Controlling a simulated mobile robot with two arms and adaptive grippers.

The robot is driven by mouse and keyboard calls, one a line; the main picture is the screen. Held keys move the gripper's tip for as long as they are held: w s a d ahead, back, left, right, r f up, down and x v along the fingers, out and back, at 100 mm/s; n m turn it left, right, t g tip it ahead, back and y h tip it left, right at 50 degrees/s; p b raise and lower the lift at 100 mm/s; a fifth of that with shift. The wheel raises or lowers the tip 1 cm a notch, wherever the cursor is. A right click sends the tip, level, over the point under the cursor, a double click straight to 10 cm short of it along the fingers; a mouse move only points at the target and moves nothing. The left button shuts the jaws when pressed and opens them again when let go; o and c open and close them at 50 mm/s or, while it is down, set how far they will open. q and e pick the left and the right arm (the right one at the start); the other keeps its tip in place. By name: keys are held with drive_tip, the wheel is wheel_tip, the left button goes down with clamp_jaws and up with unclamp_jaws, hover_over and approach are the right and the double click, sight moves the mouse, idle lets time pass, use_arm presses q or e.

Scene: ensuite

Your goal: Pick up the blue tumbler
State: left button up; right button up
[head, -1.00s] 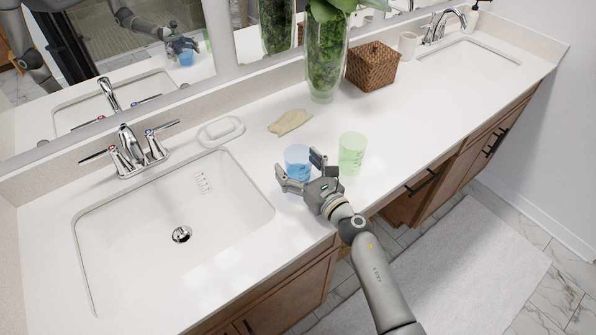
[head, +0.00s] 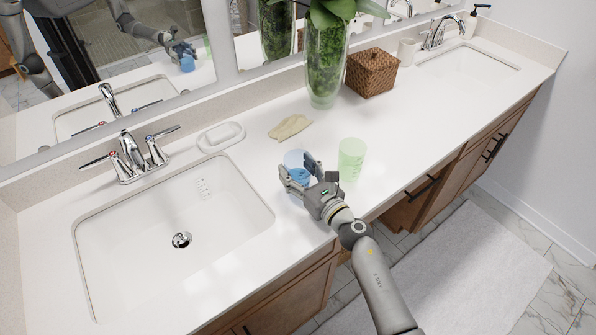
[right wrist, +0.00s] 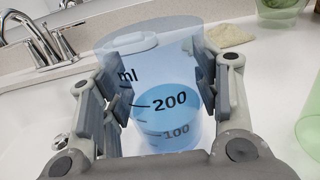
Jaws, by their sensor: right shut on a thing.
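The blue tumbler (head: 294,160) is on the white counter, just right of the near sink, partly hidden by my right gripper. My right gripper (head: 299,176) is shut on it, with a finger on each side. In the right wrist view the clear blue tumbler (right wrist: 165,125) stands upright between the finger pads of my right gripper (right wrist: 158,95), with dark "200" and "100" marks. I cannot tell whether its base touches the counter. My left gripper is not in view.
A green tumbler (head: 351,160) stands close to the right of my right gripper. A tan cloth (head: 290,127) and a soap dish (head: 221,135) lie behind. A tall glass vase (head: 326,65) and a woven box (head: 372,73) stand near the mirror. The sink (head: 130,235) is at left.

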wheel_tip(320, 180, up, 10)
drive_tip(key=p, duration=0.6)
drive_tip(key=shift+f, duration=0.2)
